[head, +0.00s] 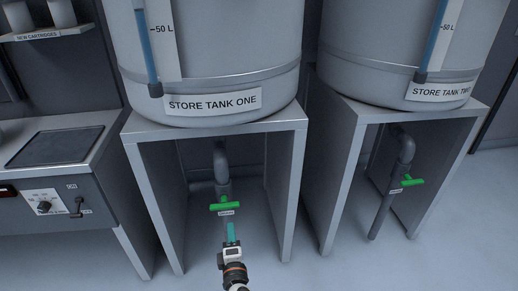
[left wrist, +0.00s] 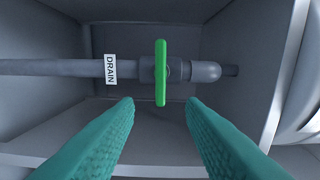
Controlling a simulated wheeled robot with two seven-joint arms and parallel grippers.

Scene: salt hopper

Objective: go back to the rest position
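My left gripper (head: 231,232) is in front of the stand under store tank one (head: 215,60). In the left wrist view its two teal fingers (left wrist: 160,103) are spread apart with nothing held between them. The green valve handle (head: 225,207) of that tank's drain pipe is just beyond the fingertips. In the left wrist view the handle (left wrist: 160,72) lies across the pipe, beside a DRAIN label (left wrist: 110,69). A small gap seems to separate fingers and handle. My right gripper is not in view.
Store tank two (head: 408,50) stands at the right on its own stand, with another green handle (head: 407,183). A counter (head: 60,145) with a dark plate and control panel is at the left. The stand's side panels (head: 292,195) flank the valve. Floor in front is clear.

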